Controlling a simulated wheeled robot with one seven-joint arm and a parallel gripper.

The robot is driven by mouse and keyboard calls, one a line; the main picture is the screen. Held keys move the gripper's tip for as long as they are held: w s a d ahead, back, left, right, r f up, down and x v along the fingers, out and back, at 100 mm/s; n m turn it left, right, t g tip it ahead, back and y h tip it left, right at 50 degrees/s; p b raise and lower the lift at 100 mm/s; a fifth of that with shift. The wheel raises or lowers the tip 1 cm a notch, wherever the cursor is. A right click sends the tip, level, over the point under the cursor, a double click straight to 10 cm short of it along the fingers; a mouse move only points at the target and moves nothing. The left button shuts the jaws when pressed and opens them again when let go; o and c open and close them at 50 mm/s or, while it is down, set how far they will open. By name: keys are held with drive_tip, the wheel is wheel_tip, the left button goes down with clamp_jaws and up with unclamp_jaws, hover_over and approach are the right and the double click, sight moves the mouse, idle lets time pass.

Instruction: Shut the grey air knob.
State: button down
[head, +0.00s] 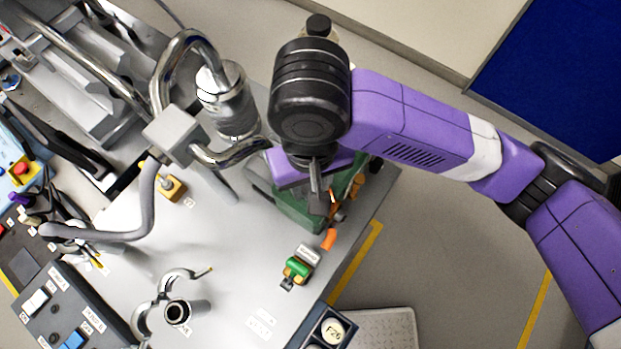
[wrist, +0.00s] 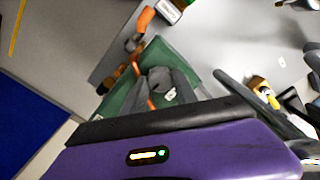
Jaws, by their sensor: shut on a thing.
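My gripper (head: 319,203) reaches down over a green block (head: 298,212) near the right edge of the grey bench. An orange tube (wrist: 139,86) runs along the block beside the fingers. A small grey fitting (wrist: 133,43) with an orange tube end (wrist: 145,18) sits at the block's far end.
A small green and orange valve piece (head: 298,268) lies on the bench (head: 235,265) to the front. A steel cylinder with bent pipes (head: 233,100) stands left of my gripper. A hooked pipe and round socket (head: 178,313) stand at the front left. Open floor lies right of the bench.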

sight(311, 188)
drive_tip(key=c, duration=1)
unclamp_jaws()
drive_tip(key=shift+o, duration=0.2)
drive_tip(key=shift+r, duration=3.95)
